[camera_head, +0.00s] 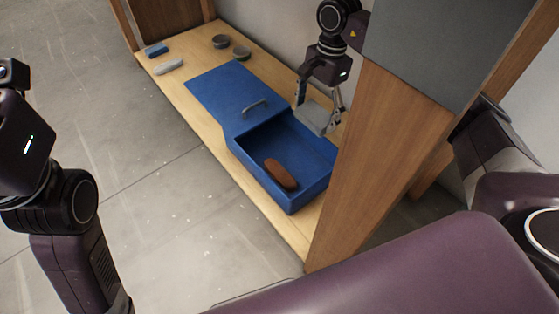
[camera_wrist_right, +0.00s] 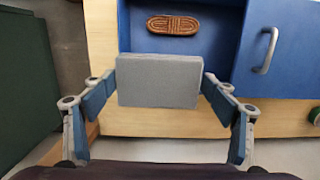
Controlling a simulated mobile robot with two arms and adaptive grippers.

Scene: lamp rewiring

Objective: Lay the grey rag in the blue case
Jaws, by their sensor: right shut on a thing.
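The grey rag (camera_head: 313,115) looks like a flat block; it also shows in the right wrist view (camera_wrist_right: 158,82). My right gripper (camera_head: 320,118) is shut on it, with one finger at each side. The gripper holds it at the back edge of the blue case (camera_head: 262,181). In the right wrist view the rag overlaps the near rim of the case (camera_wrist_right: 222,40) and the bare wood before it. The case stands open, its lid (camera_head: 232,92) laid out to the left. My left arm shows at the left, its fingers out of frame.
A brown oval item (camera_head: 281,174) lies in the case. A wooden post (camera_head: 378,140) stands close right of it.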

